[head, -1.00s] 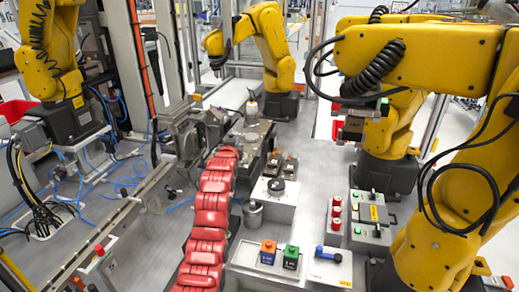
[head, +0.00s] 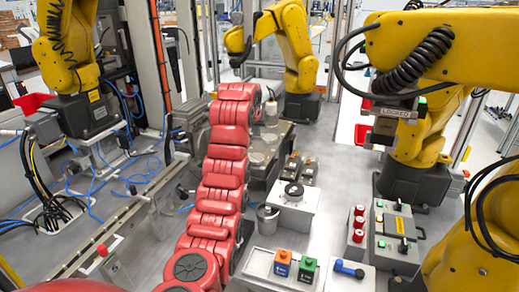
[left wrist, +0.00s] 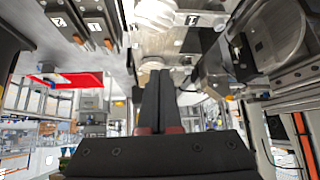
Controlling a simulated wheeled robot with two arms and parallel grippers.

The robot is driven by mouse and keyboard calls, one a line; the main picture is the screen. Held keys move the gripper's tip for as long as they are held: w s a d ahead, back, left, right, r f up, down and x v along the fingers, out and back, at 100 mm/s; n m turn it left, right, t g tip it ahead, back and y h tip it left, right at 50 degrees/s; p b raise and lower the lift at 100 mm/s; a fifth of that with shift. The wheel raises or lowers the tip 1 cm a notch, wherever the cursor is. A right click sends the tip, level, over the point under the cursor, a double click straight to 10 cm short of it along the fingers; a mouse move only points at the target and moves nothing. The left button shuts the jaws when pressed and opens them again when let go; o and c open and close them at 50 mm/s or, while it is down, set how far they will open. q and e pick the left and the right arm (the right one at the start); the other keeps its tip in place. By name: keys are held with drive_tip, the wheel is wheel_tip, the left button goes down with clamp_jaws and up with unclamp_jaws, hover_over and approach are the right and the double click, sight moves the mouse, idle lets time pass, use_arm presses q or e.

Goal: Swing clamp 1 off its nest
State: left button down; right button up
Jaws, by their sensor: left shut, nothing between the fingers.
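In the left wrist view my left gripper (left wrist: 165,76) has its two dark fingers shut together, with nothing between them. A metal plate tagged 1 (left wrist: 193,20) lies beyond the fingertips, with a pale round part (left wrist: 154,18) beside the tag. A dark metal mechanism with an orange tip (left wrist: 228,97) is to the right of the fingers; I cannot tell whether it is clamp 1 or whether it touches them. In the head view the grey nest plate (head: 270,137) is partly behind my red left arm (head: 222,165), which also hides the left fingertips.
Two small dark blocks (head: 298,167) stand right of the nest plate. A white box with a dark ring (head: 293,190), a metal cup (head: 268,218), and blue, orange and green items are nearer. Yellow robot arms (head: 290,45) stand around the cell.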

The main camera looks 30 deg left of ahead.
use_arm(q)
drive_tip(key=p+x, duration=0.2)
drive_tip(key=x, duration=0.5)
drive_tip(key=shift+w+a+f, duration=0.1)
drive_tip(key=shift+w+f, duration=0.1)
drive_tip(key=shift+f, duration=0.1)
drive_tip(key=shift+w, duration=0.25)
drive_tip(key=shift+p+x, duration=0.7)
drive_tip(key=shift+x, duration=0.35)
drive_tip(key=shift+s, duration=0.25)
drive_tip(key=shift+s+p, duration=0.35)
drive_tip(key=shift+s, duration=0.2)
drive_tip(key=shift+s+d+f+p, duration=0.1)
drive_tip(key=shift+s+d+p, duration=0.2)
drive_tip(key=shift+s, duration=0.3)
drive_tip(key=shift+s+d+f+p, duration=0.1)
drive_tip(key=shift+s+d+p, duration=0.05)
drive_tip(key=shift+s+d, duration=0.4)
drive_tip(key=shift+a, duration=0.1)
